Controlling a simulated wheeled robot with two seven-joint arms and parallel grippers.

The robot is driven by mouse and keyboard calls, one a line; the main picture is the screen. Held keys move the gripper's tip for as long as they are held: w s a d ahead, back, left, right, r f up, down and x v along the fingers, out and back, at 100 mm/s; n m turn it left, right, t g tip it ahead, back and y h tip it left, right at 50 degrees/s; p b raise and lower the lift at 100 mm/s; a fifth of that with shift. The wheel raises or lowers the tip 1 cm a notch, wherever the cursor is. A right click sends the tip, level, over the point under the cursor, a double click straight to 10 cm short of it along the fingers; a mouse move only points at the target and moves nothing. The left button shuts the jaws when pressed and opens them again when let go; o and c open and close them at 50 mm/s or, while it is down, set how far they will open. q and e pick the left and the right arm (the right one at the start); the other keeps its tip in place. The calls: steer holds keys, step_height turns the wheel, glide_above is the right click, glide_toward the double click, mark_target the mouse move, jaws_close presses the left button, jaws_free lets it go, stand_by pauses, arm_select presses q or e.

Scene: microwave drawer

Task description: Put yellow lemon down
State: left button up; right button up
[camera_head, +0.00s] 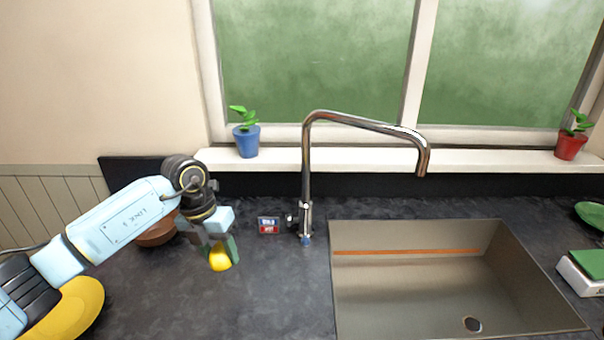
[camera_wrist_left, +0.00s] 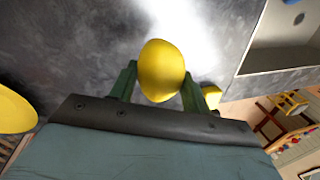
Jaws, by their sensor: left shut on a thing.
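The yellow lemon (camera_head: 219,258) is between the fingers of my left gripper (camera_head: 222,250), left of the sink in the head view. The gripper is shut on it and points down at the dark countertop (camera_head: 270,300). In the left wrist view the lemon (camera_wrist_left: 161,70) sits between the two green fingertips (camera_wrist_left: 160,84). I cannot tell whether the lemon touches the counter. My right gripper is not in view.
The sink (camera_head: 420,280) with a tall faucet (camera_head: 306,190) lies to the right. A brown bowl (camera_head: 155,235) is partly hidden behind my left arm. Counter in front of the gripper is clear.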

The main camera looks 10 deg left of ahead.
arm_select(q)
steer(key=shift+d+r+m, duration=0.1)
steer(key=shift+d+m, duration=0.5)
steer(key=shift+m, duration=0.6)
arm_select(e)
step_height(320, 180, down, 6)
steer(key=b, duration=0.5)
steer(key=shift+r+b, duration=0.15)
steer(key=shift+b, duration=0.2)
arm_select(q)
steer(key=s+d+m+y, duration=0.2)
steer(key=d+m, duration=0.2)
steer(key=m, duration=1.2)
steer(key=s+d+m+y, duration=0.2)
steer(key=s+d+m, duration=0.1)
steer(key=m, duration=1.4)
steer(key=shift+d+f+b, duration=0.3)
steer(key=shift+d+f, duration=0.1)
steer(key=shift+d, duration=0.1)
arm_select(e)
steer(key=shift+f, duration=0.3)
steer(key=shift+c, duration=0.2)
